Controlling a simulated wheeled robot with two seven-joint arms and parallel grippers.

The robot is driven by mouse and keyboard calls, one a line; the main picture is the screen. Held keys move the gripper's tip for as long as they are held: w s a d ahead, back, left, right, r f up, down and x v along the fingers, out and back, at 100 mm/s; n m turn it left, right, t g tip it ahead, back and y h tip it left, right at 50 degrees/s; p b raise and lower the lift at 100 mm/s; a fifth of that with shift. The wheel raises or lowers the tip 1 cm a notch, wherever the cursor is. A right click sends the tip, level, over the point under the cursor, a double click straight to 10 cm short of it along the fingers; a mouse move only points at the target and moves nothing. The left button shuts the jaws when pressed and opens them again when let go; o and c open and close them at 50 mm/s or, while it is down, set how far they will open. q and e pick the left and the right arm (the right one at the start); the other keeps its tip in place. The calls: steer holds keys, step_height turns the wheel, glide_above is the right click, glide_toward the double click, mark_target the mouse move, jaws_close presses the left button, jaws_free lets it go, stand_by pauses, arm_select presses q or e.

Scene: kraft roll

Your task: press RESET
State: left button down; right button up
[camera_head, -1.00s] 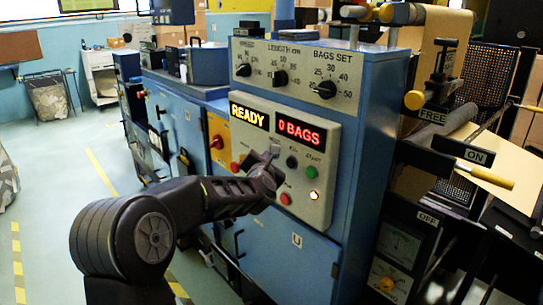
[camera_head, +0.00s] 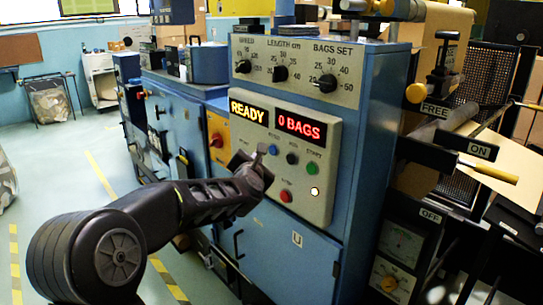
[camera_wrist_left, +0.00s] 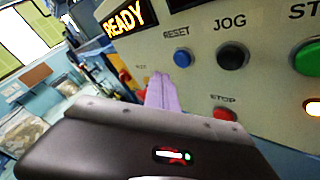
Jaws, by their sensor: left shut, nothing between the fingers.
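The RESET button (camera_wrist_left: 182,57) is a blue round button under its label on the beige control panel (camera_head: 325,208). In the head view it is the blue button (camera_head: 273,150) left of the black JOG button (camera_head: 292,158). My left gripper (camera_head: 262,158) is shut and empty, in front of the panel, just left of and below RESET. In the left wrist view its pale purple fingertips (camera_wrist_left: 162,84) lie below and left of RESET, apart from it in the picture. Whether they touch the panel I cannot tell. My right gripper is out of view.
The displays read READY (camera_head: 249,112) and 0 BAGS (camera_head: 300,129). A green START button (camera_head: 311,169) and a red STOP button (camera_head: 286,196) are on the same panel. A red knob on a yellow plate (camera_head: 217,134) is to the left. Dials sit above.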

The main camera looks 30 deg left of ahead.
arm_select(q)
steer(key=s, duration=0.1)
steer(key=s+b, duration=0.1)
steer(key=shift+s+a, duration=0.35)
steer(key=shift+a, duration=0.05)
stand_by(0.6)
steer(key=s+d+f+m+g+h, duration=0.1)
steer(key=d+f+m+g+h, duration=0.1)
steer(key=d+f+m, duration=0.75)
steer(key=s+d+f+m+g+h, duration=0.1)
steer(key=s+d+f+m+h, duration=0.15)
steer(key=d+f+m, duration=0.65)
steer(key=s+d+f+m+g+h, duration=0.1)
steer(key=d+f+m+g+h, duration=0.3)
steer(key=f, duration=1)
steer(key=s+d+f+m+g+h, duration=0.1)
steer(key=s+d+f+m+g, duration=0.1)
steer(key=s+d+f+m, duration=0.75)
steer(key=s+d+f+g, duration=0.1)
steer(key=s+d+f, duration=0.2)
steer(key=s, duration=0.3)
steer(key=s+d+f+g+h, duration=0.1)
steer(key=s+d+f+g, duration=0.1)
steer(key=s+f, duration=0.3)
steer(key=s+d+f+g+h, duration=0.1)
steer(key=s+d+f, duration=0.3)
steer(key=s, duration=0.5)
steer(key=shift+s+d+f+m+g, duration=0.2)
steer(key=shift+s+f+m+g, duration=0.15)
steer(key=shift+f, duration=0.2)
